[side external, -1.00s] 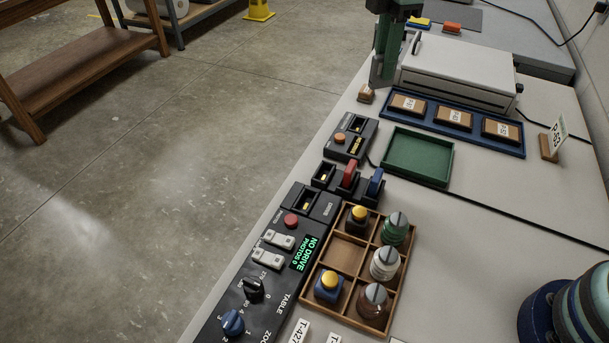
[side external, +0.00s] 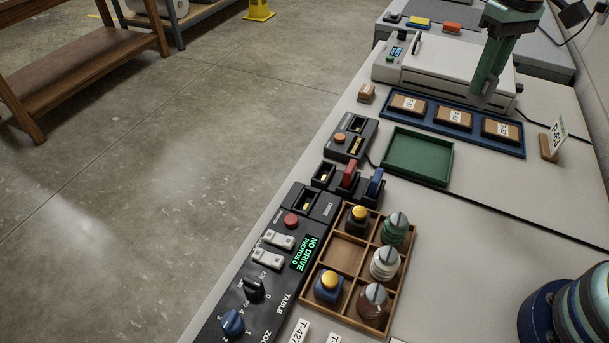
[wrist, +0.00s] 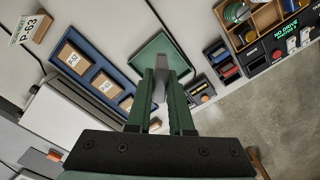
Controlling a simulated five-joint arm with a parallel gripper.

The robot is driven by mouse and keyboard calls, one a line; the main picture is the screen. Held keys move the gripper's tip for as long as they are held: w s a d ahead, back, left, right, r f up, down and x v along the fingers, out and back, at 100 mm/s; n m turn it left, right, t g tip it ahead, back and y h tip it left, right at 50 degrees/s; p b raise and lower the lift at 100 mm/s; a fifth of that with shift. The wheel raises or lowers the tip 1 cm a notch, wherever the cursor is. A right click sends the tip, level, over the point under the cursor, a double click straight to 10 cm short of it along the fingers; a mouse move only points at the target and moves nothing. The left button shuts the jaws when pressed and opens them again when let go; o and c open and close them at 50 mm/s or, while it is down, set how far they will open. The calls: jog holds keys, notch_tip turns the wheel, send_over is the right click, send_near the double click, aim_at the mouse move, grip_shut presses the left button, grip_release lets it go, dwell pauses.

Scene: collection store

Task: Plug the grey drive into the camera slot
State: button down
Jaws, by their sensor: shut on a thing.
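My gripper (side external: 484,96) hangs above the blue tray at the right back in the side view. In the wrist view my gripper (wrist: 160,75) is shut on the grey drive (wrist: 160,88), which shows as a grey slab between the fingers. The black camera panel (side external: 262,268) lies at the front and its green display (side external: 305,254) reads NO DRIVE, PHOTOS 0. Its drive slot (side external: 306,204) is open on top with a yellow mark inside. The drive rack (side external: 322,181) holds a red drive (side external: 349,174) and a blue drive (side external: 375,183); its left bay is empty.
A black box with an orange button (side external: 339,138) stands behind the rack. A green tray (side external: 417,157) is empty. A blue tray (side external: 463,129) holds labelled brown boxes. A wooden divided tray (side external: 347,254) with knobbed pieces sits beside the panel. A white machine (side external: 450,75) stands behind.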

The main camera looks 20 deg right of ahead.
dwell(0.3)
jog(key=w+a+f+m, duration=0.2)
jog(key=w+a+f, duration=0.1)
jog(key=a, duration=0.5)
jog(key=w+a+f+m, duration=0.2)
jog(key=a+f, duration=0.1)
jog(key=a, duration=0.4)
jog(key=s+a+f+m, duration=0.1)
jog(key=a+f+m, duration=0.25)
jog(key=a, duration=0.45)
jog(key=s+a+f+m, duration=0.1)
jog(key=a+f+m, duration=0.1)
jog(key=a+f, duration=0.35)
jog(key=shift+n, duration=0.25)
jog(key=shift+w+a+f, duration=0.1)
jog(key=shift+a+f, duration=0.2)
jog(key=shift+f, duration=0.3)
jog(key=shift+w+a+f, duration=0.1)
jog(key=shift+a+f, duration=0.15)
jog(key=shift+f, duration=0.4)
jog(key=shift+w+a+f, duration=0.1)
jog(key=shift+a+f, duration=0.2)
jog(key=shift+f, duration=0.3)
jog(key=shift+s+f, duration=0.1)
jog(key=shift+f, duration=0.5)
jog(key=c, duration=1.1)
grip_release()
